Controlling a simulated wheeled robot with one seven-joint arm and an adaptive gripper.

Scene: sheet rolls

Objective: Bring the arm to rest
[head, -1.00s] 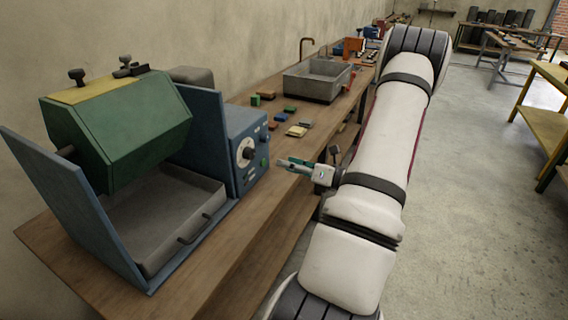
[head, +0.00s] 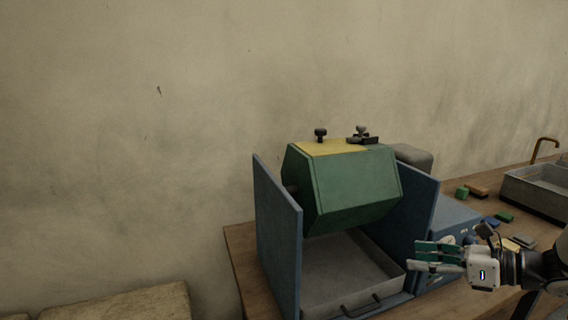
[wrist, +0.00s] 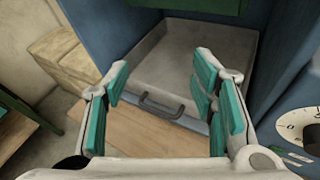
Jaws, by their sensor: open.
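My gripper (head: 437,257) is open, its teal-padded fingers spread with nothing between them. In the head view it is at the right, in front of the blue machine's control box (head: 455,225). In the wrist view my gripper (wrist: 165,98) points at a grey tray (wrist: 190,62) with a dark handle, which lies beyond the fingers and apart from them. Only the end of my arm shows at the right edge of the head view; the rest is out of frame.
A green drum (head: 345,190) with a yellow lid hangs between blue side panels over the grey tray. A grey sink (head: 540,190) and several small coloured blocks are on the wooden bench at the right. A pale block-like object (head: 120,303) is at lower left.

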